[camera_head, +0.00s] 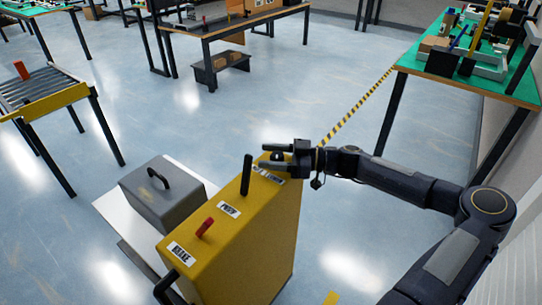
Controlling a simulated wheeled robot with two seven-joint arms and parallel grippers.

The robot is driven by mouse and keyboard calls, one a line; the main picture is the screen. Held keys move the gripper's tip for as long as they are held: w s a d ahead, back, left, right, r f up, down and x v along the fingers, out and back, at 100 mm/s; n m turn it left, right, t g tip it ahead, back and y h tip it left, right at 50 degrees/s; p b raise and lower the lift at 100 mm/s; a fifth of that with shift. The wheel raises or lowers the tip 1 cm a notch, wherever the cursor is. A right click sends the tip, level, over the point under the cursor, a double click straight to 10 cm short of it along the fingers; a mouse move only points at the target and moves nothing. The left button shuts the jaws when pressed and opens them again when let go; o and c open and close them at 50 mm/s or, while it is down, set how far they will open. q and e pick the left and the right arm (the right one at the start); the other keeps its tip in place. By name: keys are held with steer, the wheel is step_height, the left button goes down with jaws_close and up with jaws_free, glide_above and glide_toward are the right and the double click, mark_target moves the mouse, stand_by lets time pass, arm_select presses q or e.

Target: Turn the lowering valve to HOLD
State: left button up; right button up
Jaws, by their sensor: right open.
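A yellow lift unit (255,235) stands at the lower middle, its top carrying white labels. A red lever (205,228) stands by the BRAKE label (182,254). A black upright lever (246,175) rises by the PUMP label (229,210). A third label (268,175) lies at the far end, partly covered by my right gripper and too small to read surely. My right gripper (268,156) is open over that far end, fingers pointing left. The lowering valve is not clearly visible there; I cannot tell its setting or whether the fingers touch it. My left gripper is out of view.
A grey case (160,191) with a dark handle sits on the white platform (118,214) left of the yellow unit. A green-topped table (440,87) stands at the right, a roller conveyor (54,100) at the left. Open floor lies between.

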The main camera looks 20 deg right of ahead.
steer(key=c, duration=1)
steer(key=shift+o, duration=0.2)
steer(key=shift+f+m+t+h+b, duration=0.1)
steer(key=shift+m+t+h+b, duration=0.25)
steer(key=shift+b, duration=0.2)
steer(key=m+t+h+b, duration=0.2)
steer(key=t+h+b, duration=0.1)
steer(key=m+t+h+b, duration=0.3)
steer(key=b, duration=0.1)
steer(key=shift+w+d+f, duration=0.1)
steer(key=shift+w+d, duration=0.05)
steer(key=shift+w, duration=0.05)
steer(key=m+h, duration=0.1)
steer(key=h, duration=0.1)
steer(key=m+t+h+b, duration=0.1)
steer(key=m, duration=0.1)
steer(key=shift+w+d+r+t+h, duration=0.1)
steer(key=shift+d+r+t+h, duration=0.05)
steer(key=shift+r+t+h, duration=0.15)
steer(key=m+h, duration=0.1)
steer(key=h, duration=0.2)
steer(key=shift+d+m+t, duration=0.15)
steer(key=shift+m+t, duration=0.1)
steer(key=shift+m, duration=0.1)
steer(key=shift+d+m+h, duration=0.1)
steer(key=shift+m+h, duration=0.5)
steer(key=shift+h, duration=0.35)
steer(key=shift+w+d+m+h, duration=0.1)
steer(key=shift+d+m+h, duration=0.05)
steer(key=shift+m+h, duration=0.2)
